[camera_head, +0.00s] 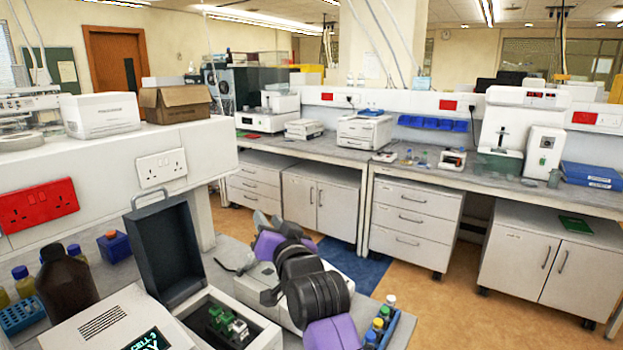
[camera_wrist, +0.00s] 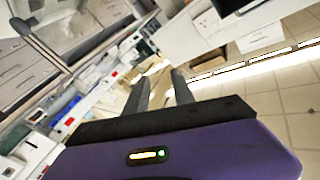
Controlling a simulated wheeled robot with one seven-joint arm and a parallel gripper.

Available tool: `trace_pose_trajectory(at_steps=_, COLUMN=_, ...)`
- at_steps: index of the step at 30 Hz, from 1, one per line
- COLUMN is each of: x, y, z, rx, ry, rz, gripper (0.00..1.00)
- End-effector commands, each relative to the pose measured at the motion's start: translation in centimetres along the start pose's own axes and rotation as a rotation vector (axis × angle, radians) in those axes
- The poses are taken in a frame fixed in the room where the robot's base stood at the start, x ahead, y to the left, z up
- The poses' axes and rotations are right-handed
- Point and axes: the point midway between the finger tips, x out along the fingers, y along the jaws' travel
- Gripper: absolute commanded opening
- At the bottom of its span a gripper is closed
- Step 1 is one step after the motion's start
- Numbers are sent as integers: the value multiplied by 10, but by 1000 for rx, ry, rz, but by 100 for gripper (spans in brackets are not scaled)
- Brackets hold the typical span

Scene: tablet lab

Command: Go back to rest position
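My gripper (camera_head: 268,219) is raised over the near bench in the head view, beyond the dark joints of my arm, with its grey fingers pointing away. In the wrist view my gripper (camera_wrist: 160,88) shows two grey fingers standing apart with nothing between them. Its purple body with a small lit indicator fills the bottom of that view. The wrist view is tilted and looks out at the room, not at any object close by.
On the near bench an instrument (camera_head: 108,328) has its dark lid (camera_head: 164,250) standing open, with a green piece (camera_head: 226,322) inside. A brown bottle (camera_head: 66,285) stands left and a vial rack (camera_head: 379,330) right. Open floor (camera_head: 440,300) lies between the benches.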

Motion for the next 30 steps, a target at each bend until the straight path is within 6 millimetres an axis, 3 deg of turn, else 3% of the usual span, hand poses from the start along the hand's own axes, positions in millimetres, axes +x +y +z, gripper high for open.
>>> trace_pose_trajectory(at_steps=1, x=-18, y=17, z=16, rx=-23, ry=18, rz=10, gripper=30)
trace_pose_trajectory(at_steps=6, x=-76, y=57, z=48, rx=-104, ry=84, rz=35, gripper=30)
trace_pose_trajectory(at_steps=15, x=-196, y=107, z=93, rx=-235, ry=167, rz=94, gripper=30)
trace_pose_trajectory(at_steps=22, x=-294, y=128, z=115, rx=-325, ry=200, rz=147, gripper=30)
trace_pose_trajectory(at_steps=30, x=-407, y=133, z=126, rx=-409, ry=199, rz=214, gripper=30)
